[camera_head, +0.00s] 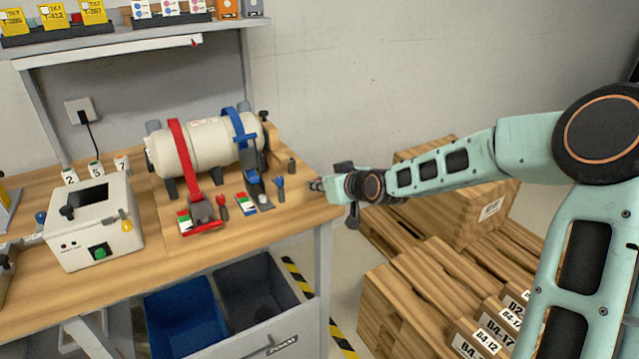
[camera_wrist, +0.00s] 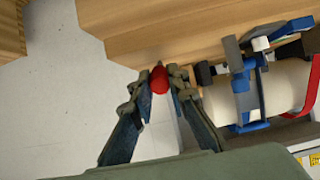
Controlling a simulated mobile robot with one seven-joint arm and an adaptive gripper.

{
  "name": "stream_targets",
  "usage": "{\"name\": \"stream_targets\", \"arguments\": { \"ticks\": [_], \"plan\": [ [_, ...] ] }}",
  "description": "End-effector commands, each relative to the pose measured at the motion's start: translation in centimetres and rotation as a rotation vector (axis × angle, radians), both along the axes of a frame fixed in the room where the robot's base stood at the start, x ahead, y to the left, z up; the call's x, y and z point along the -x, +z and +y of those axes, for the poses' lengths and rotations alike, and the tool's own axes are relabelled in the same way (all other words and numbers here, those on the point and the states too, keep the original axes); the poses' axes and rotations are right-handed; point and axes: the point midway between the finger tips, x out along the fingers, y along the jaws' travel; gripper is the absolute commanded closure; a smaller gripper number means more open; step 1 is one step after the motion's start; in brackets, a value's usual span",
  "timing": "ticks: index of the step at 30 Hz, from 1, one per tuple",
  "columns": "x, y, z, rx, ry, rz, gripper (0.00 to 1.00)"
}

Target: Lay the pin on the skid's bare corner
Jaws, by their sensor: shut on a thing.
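My gripper (camera_head: 315,185) is at the right edge of the workbench, level with the skid's near right side. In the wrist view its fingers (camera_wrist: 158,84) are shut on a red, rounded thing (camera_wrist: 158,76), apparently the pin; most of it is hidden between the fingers. The skid (camera_head: 250,221) is the wooden board on the bench under a cream tank (camera_head: 204,146). The tank is crossed by a red strap (camera_head: 181,155) and a blue strap (camera_head: 240,130). Whether the held thing touches any wood cannot be told.
A white control box (camera_head: 97,235) stands to the left. Below are blue and dark bins (camera_head: 180,310); wooden crates (camera_head: 405,305) stand right, beyond a floor gap.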

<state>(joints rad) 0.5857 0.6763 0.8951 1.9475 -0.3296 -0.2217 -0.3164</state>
Motion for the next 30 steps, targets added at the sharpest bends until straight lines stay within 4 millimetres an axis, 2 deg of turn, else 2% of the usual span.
{"name": "stream_targets", "arguments": {
  "ticks": [2,3,8,20,30],
  "plan": [
    [0.0,-0.3,0.0,0.0,0.0,0.0,1.0],
    [0.0,-0.1,0.0,0.0,0.0,0.0,0.81],
    [0.0,-0.1,0.0,0.0,0.0,0.0,0.65],
    [0.4,0.2,-0.4,0.0,-0.001,0.0,0.65],
    [3.3,2.2,-2.5,0.0,-0.003,0.0,0.65]
  ]
}}
